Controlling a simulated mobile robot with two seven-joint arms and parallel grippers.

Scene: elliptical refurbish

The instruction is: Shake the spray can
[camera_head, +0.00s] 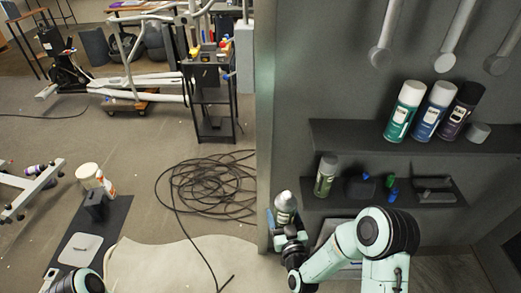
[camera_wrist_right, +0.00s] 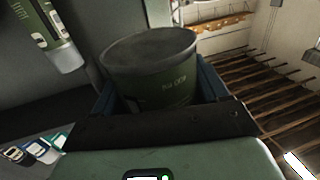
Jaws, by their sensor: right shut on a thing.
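A spray can (camera_head: 285,207) with a pale top and a dark body stands out in front of the shelf wall's left edge in the head view. My right gripper (camera_head: 289,233) is shut around its lower part. In the right wrist view the can's dark green body (camera_wrist_right: 165,90), with small lettering, sits between the blue fingers (camera_wrist_right: 208,82).
Several spray cans (camera_head: 403,112) stand on the upper shelf (camera_head: 350,137). Another can (camera_head: 325,175) and small items stand on the lower shelf (camera_head: 425,197). Coiled black cable (camera_head: 208,187) lies on the floor. A dark mat (camera_head: 108,222) with a bottle lies at left.

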